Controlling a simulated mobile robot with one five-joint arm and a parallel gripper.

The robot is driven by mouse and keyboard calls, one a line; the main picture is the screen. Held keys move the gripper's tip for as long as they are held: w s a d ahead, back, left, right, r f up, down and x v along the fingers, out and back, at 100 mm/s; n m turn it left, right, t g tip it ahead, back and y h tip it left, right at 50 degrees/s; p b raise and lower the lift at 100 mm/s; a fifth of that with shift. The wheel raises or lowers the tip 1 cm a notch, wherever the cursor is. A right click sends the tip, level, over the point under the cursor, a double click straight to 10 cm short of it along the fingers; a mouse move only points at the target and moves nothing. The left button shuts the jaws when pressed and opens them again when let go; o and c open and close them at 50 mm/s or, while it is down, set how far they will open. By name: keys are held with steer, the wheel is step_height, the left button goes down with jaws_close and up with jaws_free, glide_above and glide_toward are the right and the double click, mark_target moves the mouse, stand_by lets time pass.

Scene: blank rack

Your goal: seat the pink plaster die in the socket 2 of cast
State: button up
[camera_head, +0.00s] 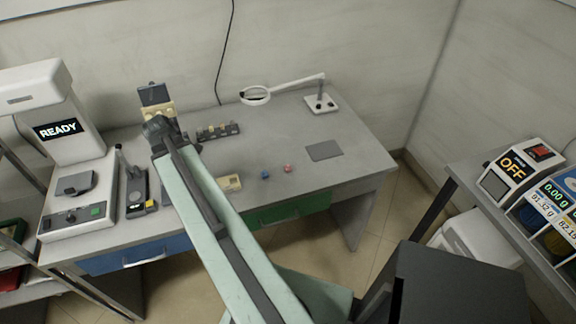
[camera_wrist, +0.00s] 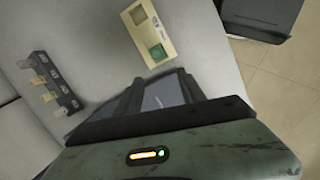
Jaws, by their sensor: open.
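The pink die (camera_head: 287,168) is a small block on the grey desk, right of a similar blue die (camera_head: 265,174). A cream block with recesses, which looks like the cast (camera_head: 231,183), lies left of the dice, partly behind my arm. In the wrist view the cream block (camera_wrist: 139,40) shows a green patch and a brownish patch; I cannot tell which is socket 2. My gripper (camera_wrist: 160,92) is open, with dark fingers, and no die shows between them. In the head view my arm reaches over the desk's left part, and its fingertips are hard to make out.
A dark rack of several small pieces (camera_head: 218,131) stands behind the cream block. A magnifier lamp (camera_head: 320,103) is at the back right and a dark grey mat (camera_head: 324,151) at the right. A white machine reading READY (camera_head: 62,130) is at the left.

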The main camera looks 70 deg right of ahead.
steer(key=shift+n+g, duration=0.7)
steer(key=shift+n, duration=0.2)
steer(key=s+d, duration=1.2)
steer(key=shift+s+d+r, duration=0.2)
steer(key=shift+r, duration=0.2)
steer(key=n+g, duration=0.1)
glide_toward(286, 168)
steer(key=b+x, duration=0.2)
steer(key=x, duration=0.1)
steer(key=shift+d+f, duration=0.15)
steer(key=shift+d, duration=0.1)
steer(key=b+x, duration=0.5)
steer(key=shift+s+f, duration=0.1)
steer(key=shift+s, duration=0.15)
jaws_close()
